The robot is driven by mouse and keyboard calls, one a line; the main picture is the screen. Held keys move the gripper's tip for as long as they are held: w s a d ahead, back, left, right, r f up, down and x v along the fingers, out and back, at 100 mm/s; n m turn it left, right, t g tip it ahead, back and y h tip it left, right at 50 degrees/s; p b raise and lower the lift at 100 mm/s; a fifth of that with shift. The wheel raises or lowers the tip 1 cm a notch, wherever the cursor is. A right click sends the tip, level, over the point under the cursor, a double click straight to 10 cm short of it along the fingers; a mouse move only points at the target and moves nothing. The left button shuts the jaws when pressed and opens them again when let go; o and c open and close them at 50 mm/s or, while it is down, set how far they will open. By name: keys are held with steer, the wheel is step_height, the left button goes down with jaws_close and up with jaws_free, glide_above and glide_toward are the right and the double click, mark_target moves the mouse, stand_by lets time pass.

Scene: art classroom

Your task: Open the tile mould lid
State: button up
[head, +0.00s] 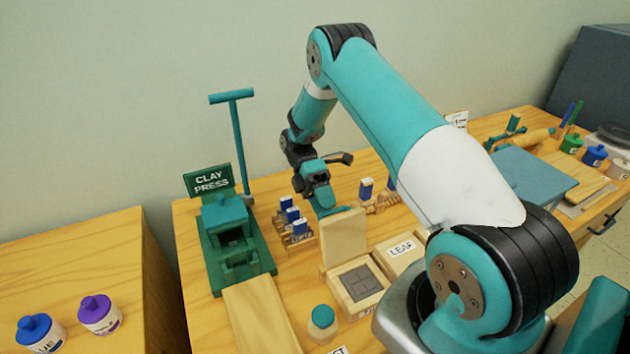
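The tile mould (358,287) is a light wooden box with a grey square, divided inside, on the front middle of the table. Its wooden lid (345,238) stands up, roughly upright, along the far side of the box, so the inside shows. My gripper (330,207) is at the top left edge of the lid, angled down. Its lowest part meets the lid's top edge in the picture; I cannot tell whether they touch. The fingertips are small and partly hidden, so their opening does not show.
A closed wooden box labelled LEAF (401,252) sits right of the mould. A green clay press (232,236) with a tall handle stands left. My arm hides the table's middle right.

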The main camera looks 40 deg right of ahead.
steer(key=p+v, duration=0.6)
steer(key=v, duration=0.4)
stand_by(0.3)
stand_by(0.4)
